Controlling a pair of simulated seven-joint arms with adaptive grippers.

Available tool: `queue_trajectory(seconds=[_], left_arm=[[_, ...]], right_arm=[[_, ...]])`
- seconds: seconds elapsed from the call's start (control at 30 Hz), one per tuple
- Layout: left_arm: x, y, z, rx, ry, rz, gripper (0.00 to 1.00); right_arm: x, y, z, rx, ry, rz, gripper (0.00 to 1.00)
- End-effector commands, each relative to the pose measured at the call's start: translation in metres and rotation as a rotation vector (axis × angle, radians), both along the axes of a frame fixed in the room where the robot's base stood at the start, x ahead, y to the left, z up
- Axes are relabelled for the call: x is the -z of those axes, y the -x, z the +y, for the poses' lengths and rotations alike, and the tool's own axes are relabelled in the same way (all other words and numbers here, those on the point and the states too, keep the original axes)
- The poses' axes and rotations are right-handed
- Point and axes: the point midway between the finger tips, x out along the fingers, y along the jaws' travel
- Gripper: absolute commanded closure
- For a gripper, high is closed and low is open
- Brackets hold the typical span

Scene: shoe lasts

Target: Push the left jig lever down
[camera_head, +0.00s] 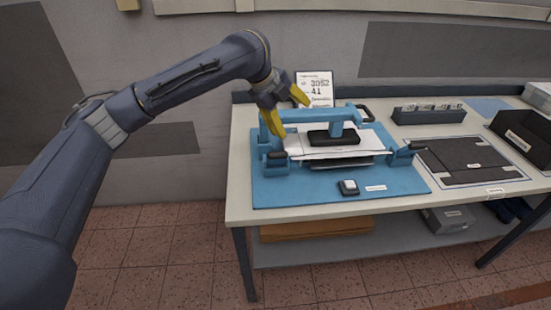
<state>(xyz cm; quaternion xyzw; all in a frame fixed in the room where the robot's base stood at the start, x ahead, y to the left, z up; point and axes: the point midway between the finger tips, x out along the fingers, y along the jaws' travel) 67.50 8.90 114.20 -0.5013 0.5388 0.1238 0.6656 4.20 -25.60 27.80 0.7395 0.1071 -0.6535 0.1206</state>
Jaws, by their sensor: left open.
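A blue jig (299,186) sits on the left part of the table, with a blue bridge frame, a white sheet-like part and a black block (334,137) in its middle. The left jig lever (277,155) has a black handle at the jig's left side, near the front. My left gripper (287,108) has yellow fingers, spread apart and empty. It is over the jig's left side, with the lower finger a little above the lever in the picture; whether they touch I cannot tell. A right lever (409,147) with a black handle stands at the jig's right side. My right gripper is out of view.
A small black-and-white device (348,187) lies at the jig's front. A printed sign (315,88) stands behind the jig. A blue-grey rack (429,115), a dark framed mat (467,160) and a black box (522,136) are to the right. The table's front edge (300,216) is clear.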

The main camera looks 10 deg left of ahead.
Motion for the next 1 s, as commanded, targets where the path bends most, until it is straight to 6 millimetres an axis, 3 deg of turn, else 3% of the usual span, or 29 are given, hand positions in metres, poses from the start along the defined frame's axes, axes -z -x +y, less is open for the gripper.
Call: queue_trajectory(seconds=[0.07, 0.2, 0.4, 0.67, 1.0], left_arm=[[0.000, 0.018, -0.009, 0.131, -0.167, -0.025, 0.20], [0.004, 0.041, -0.008, 0.320, -0.426, -0.045, 0.20], [0.002, 0.055, 0.003, 0.480, -0.662, -0.058, 0.20], [0.009, 0.057, 0.009, 0.535, -0.740, -0.056, 0.20], [0.056, 0.039, 0.014, 0.533, -0.735, -0.053, 0.20]], right_arm=[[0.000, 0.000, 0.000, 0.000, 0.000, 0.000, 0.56], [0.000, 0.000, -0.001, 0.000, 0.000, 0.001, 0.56], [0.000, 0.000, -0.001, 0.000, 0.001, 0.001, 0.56], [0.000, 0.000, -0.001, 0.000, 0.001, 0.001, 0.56], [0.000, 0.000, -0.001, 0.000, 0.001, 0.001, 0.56]])
